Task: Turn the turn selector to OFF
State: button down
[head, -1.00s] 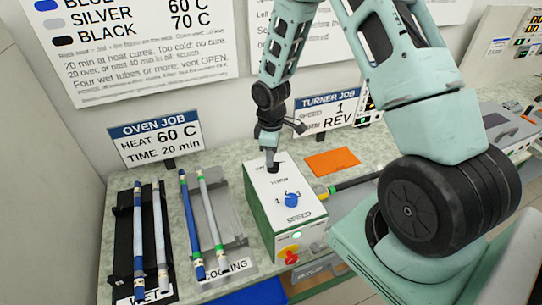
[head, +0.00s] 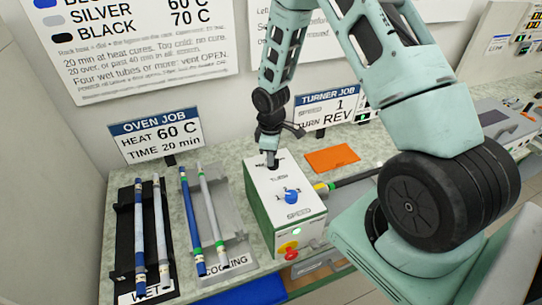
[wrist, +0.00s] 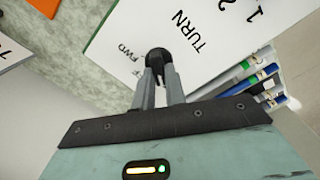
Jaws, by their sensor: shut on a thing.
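The turner box (head: 265,215) is white on top with green sides and stands on the counter. The turn selector (wrist: 158,57) is a dark round knob between my fingertips in the wrist view, beside the printed TURN and FWD labels. Part of another label beside it is covered. My gripper (head: 270,160) points down at the back of the box top and is shut on the selector. In the head view my fingers hide the knob, and I cannot tell its pointer position.
The blue SPEED knob (head: 291,196) sits nearer the front of the box. A red and yellow button (head: 288,249) is on its front. Left stand a grey cooling rack (head: 213,220) and a black wet rack (head: 125,225), both holding tubes. An orange sheet (head: 332,158) lies behind right.

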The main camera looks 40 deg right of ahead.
jog(key=shift+m, duration=0.3)
jog(key=m+b, duration=0.1)
jog(key=m, duration=0.1)
jog(key=m+b, duration=0.2)
jog(key=m, duration=0.1)
jog(key=shift+w+d+f+m, duration=0.1)
jog(key=shift+d+m, duration=0.1)
jog(key=shift+m, duration=0.1)
jog(key=m+b, duration=0.2)
jog(key=m, duration=0.3)
jog(key=shift+d, duration=0.1)
jog(key=shift+m, duration=0.3)
jog(key=c, duration=1.4)
grip_release()
jog(key=shift+c, duration=0.2)
jog(key=shift+r, duration=0.25)
notch_tip(320, 180, up, 17)
jog(key=b, duration=0.4)
